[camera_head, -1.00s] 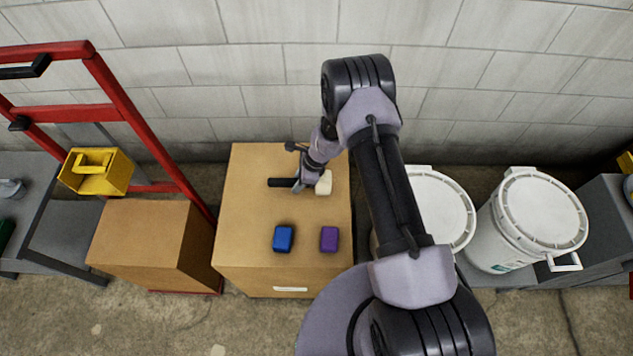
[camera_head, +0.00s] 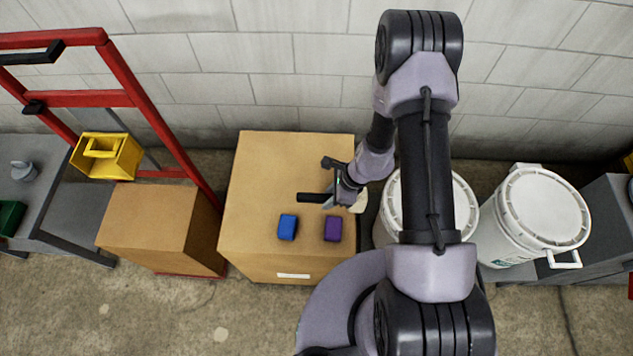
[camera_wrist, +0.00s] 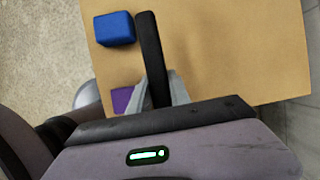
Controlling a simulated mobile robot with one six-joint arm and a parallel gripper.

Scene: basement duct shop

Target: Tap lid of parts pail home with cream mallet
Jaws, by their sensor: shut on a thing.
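My gripper (camera_head: 343,196) is shut on the mallet, with the black handle (camera_head: 312,197) sticking out to the left. The cream mallet head (camera_head: 359,201) is right of the fingers, at the right edge of the cardboard box top. In the wrist view the handle (camera_wrist: 150,50) runs up between the fingers (camera_wrist: 165,92); the head is hidden there. Two white pails with white lids stand to the right. The nearer pail (camera_head: 464,200) is partly hidden behind my arm. The other pail (camera_head: 541,211) is in clear view. I cannot tell which is the parts pail or how its lid sits.
A blue block (camera_head: 288,227) and a purple block (camera_head: 333,229) lie on the large cardboard box (camera_head: 265,175). Left are a smaller box (camera_head: 160,235), a red frame (camera_head: 140,95), a yellow bin (camera_head: 106,157) and a grey bench (camera_head: 60,200). A block wall closes the back.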

